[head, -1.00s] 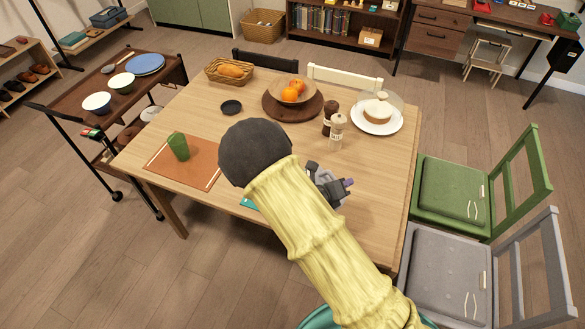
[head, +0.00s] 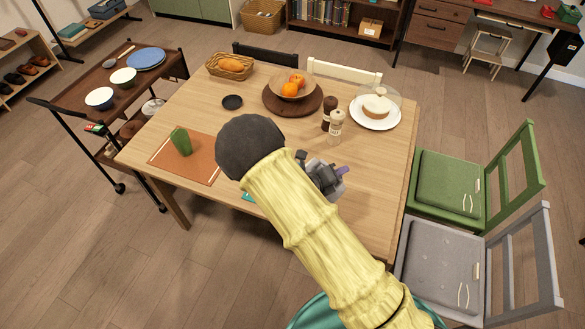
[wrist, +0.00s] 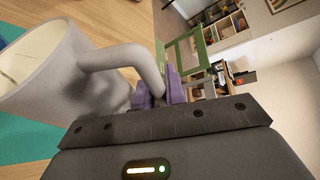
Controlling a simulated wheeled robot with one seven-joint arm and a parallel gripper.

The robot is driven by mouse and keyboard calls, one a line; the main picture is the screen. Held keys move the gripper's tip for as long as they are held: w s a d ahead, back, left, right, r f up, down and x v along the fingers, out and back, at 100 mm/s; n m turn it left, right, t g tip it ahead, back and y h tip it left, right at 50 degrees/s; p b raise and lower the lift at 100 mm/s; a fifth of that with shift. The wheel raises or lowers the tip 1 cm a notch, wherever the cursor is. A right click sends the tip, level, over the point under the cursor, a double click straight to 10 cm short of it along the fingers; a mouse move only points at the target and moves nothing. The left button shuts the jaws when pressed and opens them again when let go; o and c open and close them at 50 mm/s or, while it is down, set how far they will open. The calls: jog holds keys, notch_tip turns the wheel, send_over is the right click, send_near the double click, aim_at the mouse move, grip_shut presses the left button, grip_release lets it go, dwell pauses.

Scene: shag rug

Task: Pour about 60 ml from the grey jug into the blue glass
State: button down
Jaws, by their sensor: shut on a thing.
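My gripper (head: 340,172) is over the near part of the wooden table, partly behind my arm. In the wrist view its purple fingers (wrist: 166,90) are shut on the handle of the grey jug (wrist: 70,85). The jug's wide mouth faces the left of that view, with a pale inside; I cannot tell its liquid level or exact tilt. In the head view the jug is mostly hidden by my arm and gripper. A blue sliver (wrist: 4,41) at the left edge of the wrist view may be the blue glass; I cannot be sure. The glass is not visible in the head view.
A teal mat (wrist: 25,140) lies below the jug. A green cup (head: 181,141) stands on an orange placemat (head: 205,168). Two shakers (head: 336,127), a domed cake plate (head: 375,120), a fruit bowl (head: 291,87) and a bread basket (head: 229,66) stand farther back.

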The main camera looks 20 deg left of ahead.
aim_at(337, 186)
jog(key=shift+w+a+r+p, duration=0.15)
jog(key=shift+a+r+p, duration=0.15)
jog(key=shift+r+p, duration=0.15)
jog(key=shift+w+a+r+n+h, duration=0.1)
jog(key=shift+a+r+n+h, duration=0.2)
jog(key=shift+a+r+n, duration=0.15)
dwell(1.8)
jog(key=shift+m+y, duration=0.7)
jog(key=shift+m, duration=0.25)
jog(key=f+b, duration=0.1)
jog(key=d+f+b, duration=0.2)
jog(key=shift+s+f+b, duration=0.3)
jog(key=shift+f+b, duration=0.05)
jog(key=shift+f, duration=0.05)
jog(key=b, duration=0.1)
jog(key=f+b, duration=0.1)
jog(key=shift+d+f+m+y+b, duration=0.2)
jog(key=shift+d+m+y+b, duration=0.1)
jog(key=shift+m+y, duration=0.1)
jog(key=shift+r, duration=0.1)
jog(key=shift+s+d+f+m+b, duration=0.15)
jog(key=shift+f+m+b, duration=0.15)
jog(key=shift+f+b, duration=0.45)
jog(key=shift+r, duration=0.15)
